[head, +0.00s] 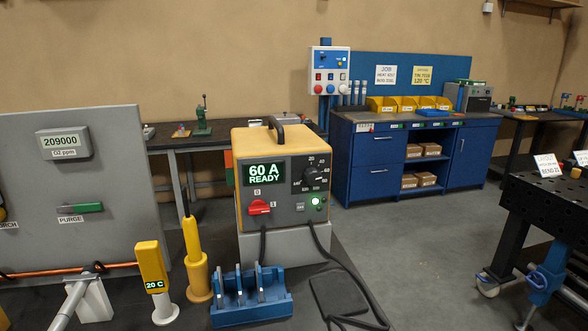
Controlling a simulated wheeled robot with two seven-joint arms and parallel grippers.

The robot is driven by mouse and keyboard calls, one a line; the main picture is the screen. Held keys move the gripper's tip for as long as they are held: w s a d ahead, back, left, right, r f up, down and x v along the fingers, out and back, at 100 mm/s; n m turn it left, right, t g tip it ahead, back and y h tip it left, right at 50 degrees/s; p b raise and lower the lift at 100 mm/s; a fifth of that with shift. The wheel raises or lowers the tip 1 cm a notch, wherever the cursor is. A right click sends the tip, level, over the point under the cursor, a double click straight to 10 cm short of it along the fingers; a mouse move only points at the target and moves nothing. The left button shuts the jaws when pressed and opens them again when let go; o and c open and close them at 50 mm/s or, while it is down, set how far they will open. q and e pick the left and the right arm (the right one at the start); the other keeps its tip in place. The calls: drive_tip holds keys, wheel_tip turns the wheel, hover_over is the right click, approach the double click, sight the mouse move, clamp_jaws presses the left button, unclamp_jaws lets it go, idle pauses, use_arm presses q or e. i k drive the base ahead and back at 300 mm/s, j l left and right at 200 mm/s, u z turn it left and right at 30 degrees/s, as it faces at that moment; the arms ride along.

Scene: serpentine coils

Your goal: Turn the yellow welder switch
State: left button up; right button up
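The yellow welder (269,137) stands on a grey block in the middle of the head view. Its grey front panel has a lit display (264,173) that reads "60 A READY". A red rotary switch (259,208) sits at the panel's lower left, its handle lying roughly sideways. A small "0" label (257,191) is above it. A black dial (316,174) with numbers around it is at the upper right. A green light (315,201) glows below the dial. Neither of my grippers shows in the head view.
A blue rack (250,313), a yellow torch-like tool (196,262) and a yellow "20 C" meter (152,266) stand before the welder. Black cables hang from its front. A grey panel (110,160) with a green-handled purge valve (82,208) is at left.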

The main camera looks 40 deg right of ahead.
sight(258, 206)
drive_tip(key=z, duration=1.2)
drive_tip(key=u, duration=0.2)
